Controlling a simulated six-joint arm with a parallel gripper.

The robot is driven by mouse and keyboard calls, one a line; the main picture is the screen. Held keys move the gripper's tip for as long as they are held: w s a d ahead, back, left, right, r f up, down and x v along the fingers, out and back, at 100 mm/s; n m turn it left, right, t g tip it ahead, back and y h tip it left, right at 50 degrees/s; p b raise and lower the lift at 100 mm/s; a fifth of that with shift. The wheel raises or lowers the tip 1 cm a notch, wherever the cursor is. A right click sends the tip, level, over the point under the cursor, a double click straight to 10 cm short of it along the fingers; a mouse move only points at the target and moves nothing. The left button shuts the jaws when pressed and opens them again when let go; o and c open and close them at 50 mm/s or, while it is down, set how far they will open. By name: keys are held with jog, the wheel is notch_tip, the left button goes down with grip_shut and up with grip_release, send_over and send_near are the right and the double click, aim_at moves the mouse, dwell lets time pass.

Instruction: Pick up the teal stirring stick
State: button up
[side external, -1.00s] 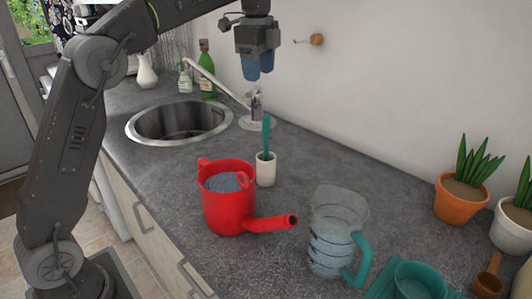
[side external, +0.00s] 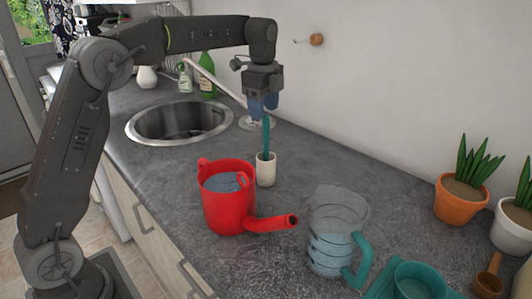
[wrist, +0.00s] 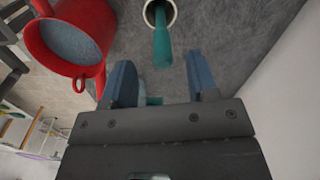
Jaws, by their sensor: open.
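The teal stirring stick (side external: 266,136) stands upright in a small white cup (side external: 266,171) on the grey counter. In the wrist view the stick (wrist: 162,48) rises from the cup (wrist: 150,10) towards the space between my fingers. My gripper (side external: 264,106) is open, pointing down, with its blue fingertips at the stick's top end. In the wrist view the two blue fingers of my gripper (wrist: 160,82) are spread apart, one on each side. I cannot tell whether either finger touches the stick.
A red watering can (side external: 229,205) with water stands left of the cup. A clear jug (side external: 335,230) with a teal handle is at front right, near a teal container (side external: 418,283). The sink (side external: 180,121) and faucet (side external: 222,82) are behind. Potted plants (side external: 461,195) line the wall.

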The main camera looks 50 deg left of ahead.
aim_at(266, 115)
jog(key=f, duration=0.4)
jog(key=shift+w+d+f, duration=0.2)
jog(key=shift+f, duration=0.1)
grip_shut()
notch_tip(266, 115, up, 10)
jog(key=shift+r, duration=0.1)
dwell(0.6)
jog(key=c, duration=0.6)
grip_release()
jog(key=shift+c, duration=0.2)
grip_shut()
